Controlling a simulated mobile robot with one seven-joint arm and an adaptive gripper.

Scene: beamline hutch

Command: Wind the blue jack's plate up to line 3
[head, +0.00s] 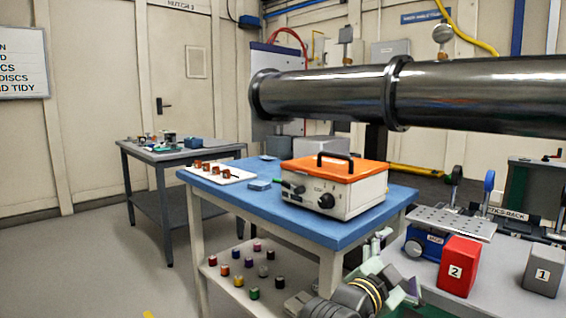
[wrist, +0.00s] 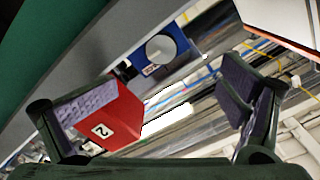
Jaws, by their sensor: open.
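The blue jack (head: 425,243) stands on the grey bench at the right, under a perforated metal plate (head: 452,221). A dark round knob (head: 412,248) is on its left side. In the wrist view the blue jack (wrist: 180,42) is at top centre, with a pale grey disc (wrist: 160,48) facing me. No numbered lines are readable on it. My gripper (head: 392,268) is open and left of the jack, apart from it. In the wrist view my gripper (wrist: 165,103) has its fingers wide apart, with nothing gripped.
A red block marked 2 (head: 459,266) stands in front of the jack; it shows beside my left finger in the wrist view (wrist: 112,118). A grey block marked 1 (head: 544,270) is further right. An orange-topped case (head: 336,187) is on the blue table. A metal pipe (head: 470,92) crosses above.

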